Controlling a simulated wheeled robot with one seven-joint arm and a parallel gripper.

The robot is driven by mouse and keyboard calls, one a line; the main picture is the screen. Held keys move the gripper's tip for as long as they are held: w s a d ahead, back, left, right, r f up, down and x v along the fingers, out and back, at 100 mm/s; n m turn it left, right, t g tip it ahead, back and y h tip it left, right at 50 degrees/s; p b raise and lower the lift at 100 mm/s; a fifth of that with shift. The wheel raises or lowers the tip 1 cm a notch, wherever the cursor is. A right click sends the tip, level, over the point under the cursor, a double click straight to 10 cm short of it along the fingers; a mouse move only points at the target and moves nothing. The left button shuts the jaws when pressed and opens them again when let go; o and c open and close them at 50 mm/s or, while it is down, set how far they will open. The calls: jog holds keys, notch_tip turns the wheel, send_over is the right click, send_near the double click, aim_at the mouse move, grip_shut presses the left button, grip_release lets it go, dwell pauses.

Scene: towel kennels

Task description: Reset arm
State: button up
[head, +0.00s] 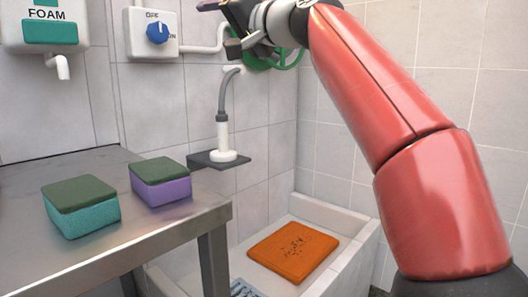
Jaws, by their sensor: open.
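My red arm reaches in from the right and crosses the upper part of the head view. My gripper (222,27) is at the top, in front of the tiled wall and right of the blue dial. Its dark fingers are spread apart, and I see nothing between them. The upper edge of the picture cuts off part of it. An orange towel (292,252) with dark specks lies flat in the pale basin (354,252) at the lower right, well below my gripper.
A steel table (120,249) holds a teal sponge (82,208) and a purple sponge (161,182). A white nozzle (222,140) stands on a small dark shelf (217,159). A control box (153,34) and foam dispenser (43,25) hang on the wall. Green tubing (287,60) is close behind my gripper.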

jog(key=s+d+f+g+h+p, duration=0.1)
jog(key=s+d+f+h, duration=0.2)
jog(key=f, duration=0.6)
jog(key=s+d+f+g+h+p, duration=0.15)
jog(key=f+h, duration=0.25)
jog(key=f, duration=0.4)
jog(key=s+d+f+g+h+p, duration=0.1)
jog(key=s+d+f+h, duration=0.1)
jog(key=s+d+f, duration=0.4)
jog(key=s+d+f+g+h+p, duration=0.1)
jog(key=s+d+f+g+h, duration=0.1)
jog(key=s+d+f, duration=0.4)
jog(key=s+d+f+g+h, duration=0.1)
jog(key=s+d+f+h, duration=0.2)
jog(key=f, duration=1.4)
jog(key=s+d, duration=0.3)
jog(key=s, duration=0.4)
jog(key=shift+s+f+m+g+p, duration=0.25)
jog(key=shift+f+m+g+p, duration=0.05)
jog(key=shift+m+g+p, duration=0.1)
jog(key=shift+d, duration=0.1)
